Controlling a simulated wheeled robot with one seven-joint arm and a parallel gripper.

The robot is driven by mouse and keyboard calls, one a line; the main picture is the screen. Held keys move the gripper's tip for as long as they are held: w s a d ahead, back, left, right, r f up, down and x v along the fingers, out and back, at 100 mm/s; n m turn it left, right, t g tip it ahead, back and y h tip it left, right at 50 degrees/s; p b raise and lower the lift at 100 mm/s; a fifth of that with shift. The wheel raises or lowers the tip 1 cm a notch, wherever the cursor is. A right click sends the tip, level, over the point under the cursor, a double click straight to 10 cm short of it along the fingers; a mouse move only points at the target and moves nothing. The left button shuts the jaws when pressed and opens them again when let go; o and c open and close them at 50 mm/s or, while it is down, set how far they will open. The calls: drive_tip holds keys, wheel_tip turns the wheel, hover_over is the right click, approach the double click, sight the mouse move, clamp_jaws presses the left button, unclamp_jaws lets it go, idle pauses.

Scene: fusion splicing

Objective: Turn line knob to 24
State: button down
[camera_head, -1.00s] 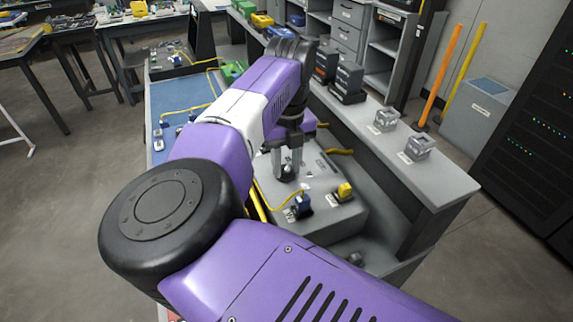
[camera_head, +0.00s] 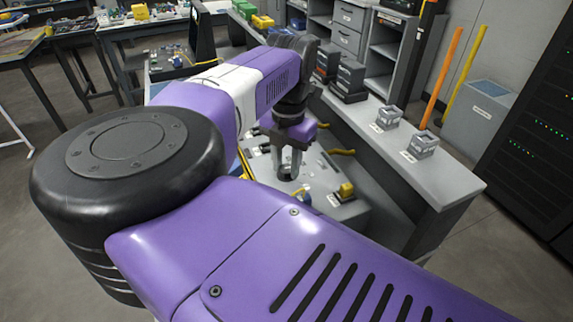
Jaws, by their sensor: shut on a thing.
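My gripper (camera_head: 289,172) points down at the top of a grey box (camera_head: 320,183) on the bench. Its fingertips are together around a small part at the box top, where the line knob sits. The knob itself is hidden between the fingers, and its number markings are too small to read. A yellow block (camera_head: 346,190) and a blue connector (camera_head: 305,196) are on the box to the right of and in front of the gripper. My purple arm covers the near left part of the box.
Dark stacked units (camera_head: 348,82) stand behind. A yellow cable (camera_head: 340,152) lies behind the gripper. Orange and yellow poles lean at the back right.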

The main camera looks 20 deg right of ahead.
sight(286, 169)
drive_tip(key=m, duration=0.5)
drive_tip(key=shift+m, duration=0.3)
drive_tip(key=shift+w+m, duration=0.1)
drive_tip(key=shift+m, duration=2.1)
drive_tip(key=c, duration=1)
unclamp_jaws()
wheel_tip(286, 169, up, 8)
drive_tip(key=shift+f, duration=0.1)
